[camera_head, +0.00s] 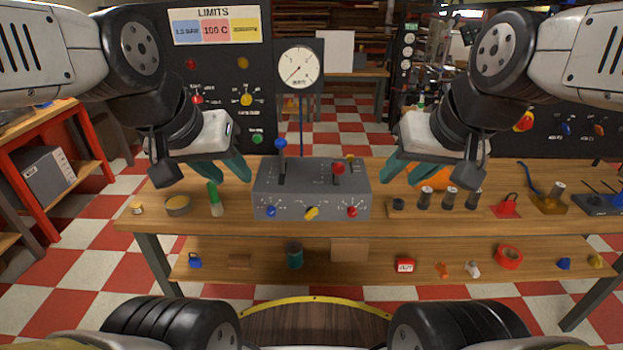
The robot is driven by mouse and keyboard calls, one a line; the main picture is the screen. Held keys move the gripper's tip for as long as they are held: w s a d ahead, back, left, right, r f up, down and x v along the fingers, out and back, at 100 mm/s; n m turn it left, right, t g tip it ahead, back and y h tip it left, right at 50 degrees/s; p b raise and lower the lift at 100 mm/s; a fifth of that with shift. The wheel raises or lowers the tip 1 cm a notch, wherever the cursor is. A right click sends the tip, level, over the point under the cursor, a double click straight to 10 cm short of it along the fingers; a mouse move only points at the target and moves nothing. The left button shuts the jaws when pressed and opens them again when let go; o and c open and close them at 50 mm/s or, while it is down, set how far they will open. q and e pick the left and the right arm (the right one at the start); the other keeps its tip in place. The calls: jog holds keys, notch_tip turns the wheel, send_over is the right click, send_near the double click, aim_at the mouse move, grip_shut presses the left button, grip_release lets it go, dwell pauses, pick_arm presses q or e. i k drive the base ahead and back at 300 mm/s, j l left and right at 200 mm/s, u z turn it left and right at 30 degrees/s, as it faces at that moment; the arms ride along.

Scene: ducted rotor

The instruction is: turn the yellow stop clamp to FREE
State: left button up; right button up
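A grey control box (262,182) stands at the middle of the wooden table. On its front face is a yellow clamp (311,213), with its handle slanted up to the right, between a blue knob (271,211) and a red knob (352,211). The markings around them are too small to read. A blue-topped lever (281,144) and a red-topped lever (338,168) rise from the box, with a small yellow part (350,158) behind. My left gripper (232,178) is open and empty, left of the box. My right gripper (398,180) is open and empty, right of the box.
A green-handled tool (214,198) and a round tin (177,205) lie left of the box. Several dark cylinders (450,198) and a red part (507,206) stand to its right. A pressure gauge (298,68) rises behind. The space before the box front is clear.

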aim_at(310, 212)
jog(key=k+j+u, duration=0.1)
jog(key=k+u, duration=0.15)
jog(key=k, duration=0.3)
jog(key=k+j+u, duration=0.3)
jog(key=k, duration=0.25)
